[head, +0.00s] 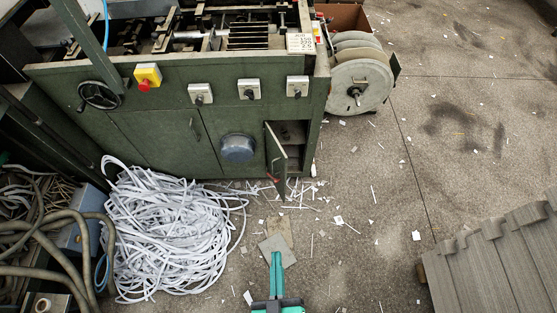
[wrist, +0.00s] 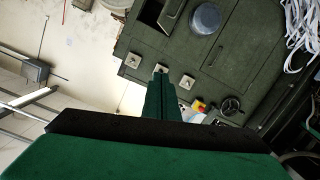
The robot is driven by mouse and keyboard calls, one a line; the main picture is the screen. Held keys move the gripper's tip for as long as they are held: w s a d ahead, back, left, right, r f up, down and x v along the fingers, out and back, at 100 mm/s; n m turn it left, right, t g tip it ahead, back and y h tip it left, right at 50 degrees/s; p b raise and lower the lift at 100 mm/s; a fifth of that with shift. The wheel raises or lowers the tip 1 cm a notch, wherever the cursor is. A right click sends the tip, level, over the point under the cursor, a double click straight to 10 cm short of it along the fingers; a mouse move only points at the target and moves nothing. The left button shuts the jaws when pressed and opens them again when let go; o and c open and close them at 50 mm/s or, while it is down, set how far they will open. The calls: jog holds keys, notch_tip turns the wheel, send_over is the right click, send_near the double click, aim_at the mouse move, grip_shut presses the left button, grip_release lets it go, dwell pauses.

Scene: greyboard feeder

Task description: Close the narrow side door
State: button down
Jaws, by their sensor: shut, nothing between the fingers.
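The narrow side door (head: 276,159) is a dark green panel at the right end of the green machine's front in the head view. It stands open, swung outward from its left edge, and shows a dark compartment (head: 292,132) with a shelf. The door also shows near the top of the wrist view (wrist: 172,12). My gripper (head: 276,256) is at the bottom of the head view, in front of the door and apart from it. Its green fingers are together with nothing between them. They also show in the wrist view (wrist: 160,75).
A heap of white paper strips (head: 165,235) lies left on the floor, beside hoses (head: 40,235). Grey stacked boards (head: 495,265) stand at the lower right. A reel (head: 360,84) is at the machine's right end. Scraps litter the otherwise open floor between.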

jog(key=w+f+n, duration=0.4)
jog(key=w+f, duration=0.3)
jog(key=n+t+y, duration=0.2)
jog(key=n+y, duration=0.1)
jog(key=n, duration=0.9)
send_near(279, 159)
jog(key=s+a+r, duration=0.3)
jog(key=s+r, duration=0.1)
jog(key=w, duration=1.1)
jog(key=shift+a+r, duration=0.1)
jog(key=shift+a, duration=0.1)
jog(key=shift+w+d, duration=0.25)
jog(key=shift+d, duration=0.7)
jog(key=shift+a, duration=0.1)
